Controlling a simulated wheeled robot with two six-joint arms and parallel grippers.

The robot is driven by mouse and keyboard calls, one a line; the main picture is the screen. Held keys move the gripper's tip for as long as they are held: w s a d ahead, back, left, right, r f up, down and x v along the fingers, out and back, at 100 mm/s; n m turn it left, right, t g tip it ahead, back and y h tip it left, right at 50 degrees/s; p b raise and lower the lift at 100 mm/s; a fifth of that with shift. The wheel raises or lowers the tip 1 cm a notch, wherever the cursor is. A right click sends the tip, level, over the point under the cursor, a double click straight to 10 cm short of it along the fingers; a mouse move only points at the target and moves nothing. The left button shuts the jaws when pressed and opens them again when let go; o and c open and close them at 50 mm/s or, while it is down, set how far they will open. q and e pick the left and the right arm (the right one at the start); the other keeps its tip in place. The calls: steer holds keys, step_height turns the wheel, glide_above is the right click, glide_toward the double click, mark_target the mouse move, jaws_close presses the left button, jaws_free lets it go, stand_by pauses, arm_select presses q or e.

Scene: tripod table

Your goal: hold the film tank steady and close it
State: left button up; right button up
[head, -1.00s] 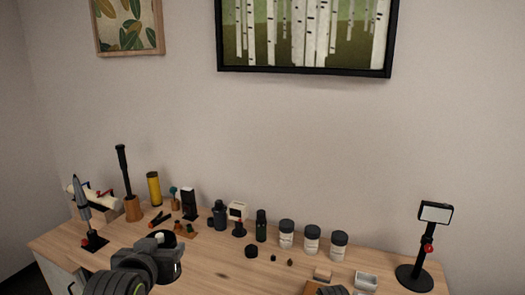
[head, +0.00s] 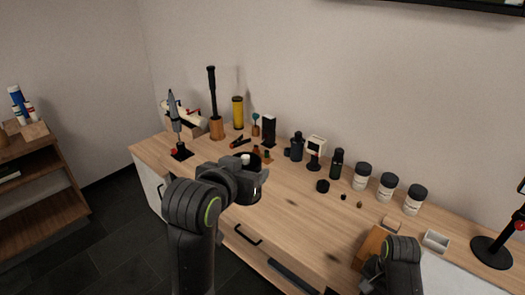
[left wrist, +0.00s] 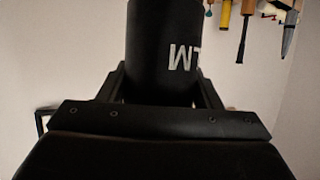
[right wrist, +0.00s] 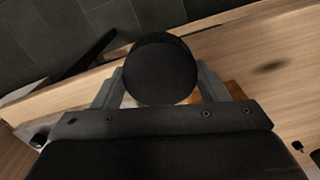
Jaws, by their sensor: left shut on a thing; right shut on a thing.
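The film tank is a black cylinder (left wrist: 165,45) with white letters, partly cut off, in the left wrist view. My left gripper (left wrist: 162,82) is shut around its side. In the head view my left gripper (head: 245,180) is over the front left of the table and hides most of what it holds. My right gripper (right wrist: 160,88) is shut on a round black lid (right wrist: 160,65), seen face-on in the right wrist view. In the head view the right arm (head: 400,262) is low at the right, and its fingers and the lid cannot be made out. Tank and lid are apart.
A brown block (head: 372,247) is beside the right arm, and a black stand (head: 492,250) is at the right. The front middle is fairly clear.

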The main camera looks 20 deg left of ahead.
arm_select(q)
steer(key=s+d+f+m+g+h, duration=0.3)
steer(key=d+f+m+g+h, duration=0.3)
steer(key=d+f+m, duration=0.1)
steer(key=s+d+f+m+g+h, duration=0.4)
steer(key=d+f+m+g+h, duration=0.2)
steer(key=f+m, duration=0.3)
steer(key=shift+d+f+m+g+h, duration=0.35)
steer(key=shift+d+f+h, duration=0.3)
steer(key=shift+f, duration=1.05)
steer(key=shift+w, duration=0.1)
steer(key=s+a+r+n+t+y, duration=0.1)
steer(key=a+r+n+t, duration=0.2)
steer(key=a, duration=0.4)
steer(key=s+a+r+n+t+y, duration=0.1)
steer(key=s+a+r+n+t, duration=0.1)
steer(key=a, duration=0.5)
steer(key=shift+a+r+n+t+y, duration=0.35)
steer(key=shift+r+n+t, duration=0.3)
steer(key=shift+r+t, duration=0.65)
steer(key=shift+r+g, duration=0.2)
steer(key=shift+g, duration=0.15)
